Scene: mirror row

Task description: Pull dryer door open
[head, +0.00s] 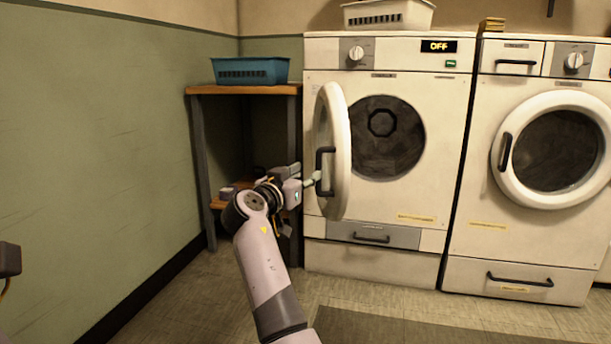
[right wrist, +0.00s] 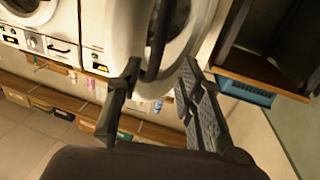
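The white dryer (head: 440,165) on the left has its round door (head: 340,125) swung well open toward the left, and the dark drum shows behind it. A dark bar handle (head: 321,158) is on the door's free side. My right gripper (head: 314,180) is at the lower part of this handle. In the right wrist view its two fingers (right wrist: 160,75) are spread, with the dark handle (right wrist: 157,38) between their tips and gaps showing on both sides. A dark part of my left arm (head: 9,260) shows at the left edge; its fingers cannot be made out.
A wooden-topped shelf (head: 212,90) with a blue basket (head: 250,70) stands left of the dryer, behind my right gripper. A second machine (head: 475,215) with a shut door stands close on the right. A white basket (head: 389,15) sits on the dryer.

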